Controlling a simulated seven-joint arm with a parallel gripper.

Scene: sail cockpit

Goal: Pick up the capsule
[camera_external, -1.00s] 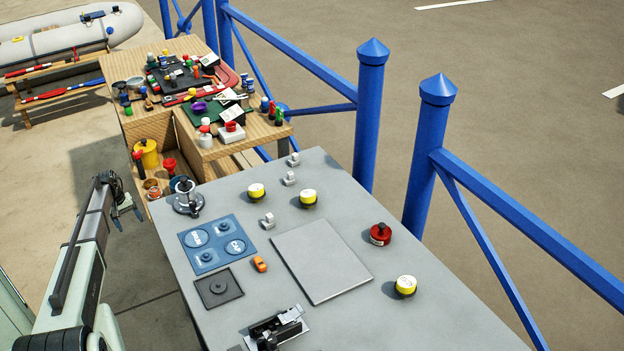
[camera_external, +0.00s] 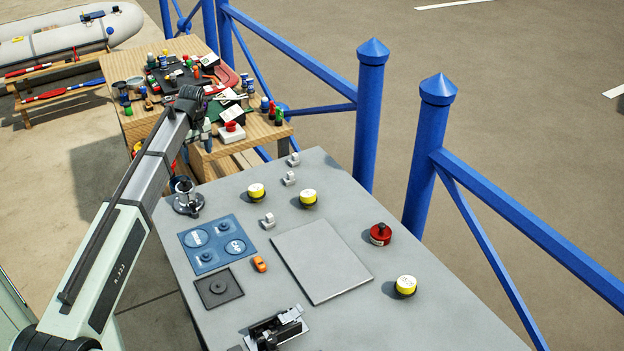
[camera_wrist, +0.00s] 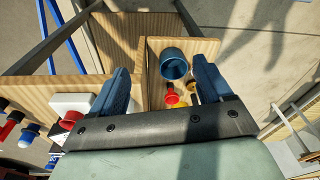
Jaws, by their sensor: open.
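I cannot tell for sure which thing is the capsule. Many small coloured items lie on the wooden bench. My gripper (camera_external: 203,128) hangs over the near part of that bench, partly hidden by my arm. In the wrist view my gripper (camera_wrist: 161,67) has its two blue fingers wide apart with nothing held between them. A dark blue cup-like cylinder (camera_wrist: 173,63) shows between the fingertips, below them, beside a wooden divider. A red item (camera_wrist: 171,96) and a yellow one lie near it, partly hidden by my gripper. A small orange object (camera_external: 259,264) lies on the grey console.
The wooden bench (camera_external: 222,150) has raised walls and an open compartment. A white block with a red top (camera_external: 232,131) stands close to my gripper. The grey console (camera_external: 350,215) carries yellow-topped buttons and a red knob (camera_external: 380,234). Blue railing posts (camera_external: 369,110) stand behind.

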